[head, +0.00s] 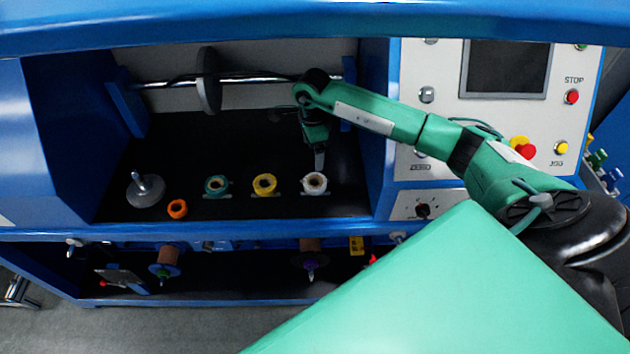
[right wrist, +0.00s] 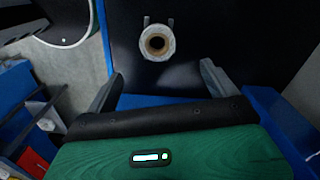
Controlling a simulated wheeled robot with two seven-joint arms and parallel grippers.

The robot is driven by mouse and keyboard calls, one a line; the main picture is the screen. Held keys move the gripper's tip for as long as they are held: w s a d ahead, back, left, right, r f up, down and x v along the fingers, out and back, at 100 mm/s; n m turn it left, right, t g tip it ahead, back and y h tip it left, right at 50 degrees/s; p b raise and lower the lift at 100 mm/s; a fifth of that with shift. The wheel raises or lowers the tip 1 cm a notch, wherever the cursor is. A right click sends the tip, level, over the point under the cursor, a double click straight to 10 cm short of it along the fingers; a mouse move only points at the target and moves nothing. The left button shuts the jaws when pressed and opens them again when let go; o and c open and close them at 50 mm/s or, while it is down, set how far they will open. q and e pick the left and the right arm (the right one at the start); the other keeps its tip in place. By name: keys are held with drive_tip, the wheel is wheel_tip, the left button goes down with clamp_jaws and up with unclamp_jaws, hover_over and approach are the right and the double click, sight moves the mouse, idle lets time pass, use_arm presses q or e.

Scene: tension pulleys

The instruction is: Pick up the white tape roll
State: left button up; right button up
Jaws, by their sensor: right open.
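The white tape roll (head: 314,183) lies on the black shelf, the rightmost in a row of rolls. It also shows in the right wrist view (right wrist: 157,43), with its brown core facing the camera, at the top centre beyond the fingertips. My right gripper (head: 319,160) points down just above and behind the white roll in the head view. In the right wrist view its two fingers (right wrist: 160,82) are spread wide with nothing between them. The roll appears apart from the fingers. My left gripper is not in view.
A yellow roll (head: 264,184) and a green roll (head: 217,186) lie left of the white one. An orange ring (head: 177,208) and a grey disc with a spindle (head: 146,189) are farther left. A metal bar (head: 260,79) crosses behind. A control panel (head: 495,120) stands right.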

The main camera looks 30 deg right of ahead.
drive_tip(key=p, duration=0.3)
hover_over(315, 179)
drive_tip(key=s+a, duration=0.1)
wheel_tip(315, 179, down, 8)
drive_tip(key=shift+a+r, duration=0.15)
drive_tip(key=shift+r, duration=0.05)
drive_tip(key=shift+s+f+p, duration=0.1)
drive_tip(key=shift+f+p, duration=0.25)
drive_tip(key=shift+p, duration=0.1)
wheel_tip(315, 179, down, 4)
drive_tip(key=p, duration=0.2)
drive_tip(key=shift+s+r+p, duration=0.1)
drive_tip(key=shift+s+p, duration=0.05)
drive_tip(key=shift+p, duration=0.15)
drive_tip(key=shift+f, duration=0.4)
drive_tip(key=shift+d, duration=0.2)
drive_tip(key=c, duration=1.1)
